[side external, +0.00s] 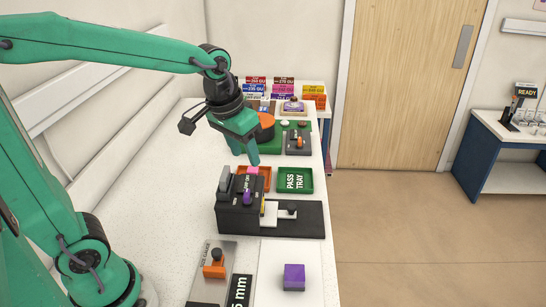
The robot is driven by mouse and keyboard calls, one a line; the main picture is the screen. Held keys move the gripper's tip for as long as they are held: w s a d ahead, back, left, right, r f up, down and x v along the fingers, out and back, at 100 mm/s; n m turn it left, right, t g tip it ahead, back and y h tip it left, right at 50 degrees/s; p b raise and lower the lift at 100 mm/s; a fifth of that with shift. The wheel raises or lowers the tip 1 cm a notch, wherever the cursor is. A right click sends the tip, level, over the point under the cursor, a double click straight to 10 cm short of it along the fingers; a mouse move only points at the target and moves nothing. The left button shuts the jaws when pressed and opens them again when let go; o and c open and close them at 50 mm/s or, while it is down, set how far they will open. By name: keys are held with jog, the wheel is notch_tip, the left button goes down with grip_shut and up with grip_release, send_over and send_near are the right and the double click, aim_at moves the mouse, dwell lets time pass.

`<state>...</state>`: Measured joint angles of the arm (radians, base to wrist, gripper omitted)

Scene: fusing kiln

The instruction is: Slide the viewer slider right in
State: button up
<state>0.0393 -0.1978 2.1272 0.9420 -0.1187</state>
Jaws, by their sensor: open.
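The viewer (233,220) is a dark box in the middle of the white bench, with a purple piece (247,198) on its face. The viewer slider (270,213) is a pale plate on the dark base, with a black knob (291,209). It sticks out to the right of the box and looks at least partly drawn out. My gripper (244,158) is open, with green jaws pointing down. In the picture it is above and behind the viewer, apart from the slider. I see nothing held between its jaws, though the gap is hard to see.
Behind the viewer are an orange tray (267,172) with a pink piece and the green pass tray (309,180). A size gauge (228,253) with an orange block and a purple block (294,277) on a white plate are in front. The bench is clear left of the viewer.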

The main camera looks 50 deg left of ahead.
jog(key=s+a+t, duration=0.1)
jog(key=s+t, duration=0.1)
jog(key=s, duration=0.9)
jog(key=shift+s+a+r+m, duration=0.15)
jog(key=shift+r+m, duration=0.15)
jog(key=shift+r, duration=0.15)
dwell(0.6)
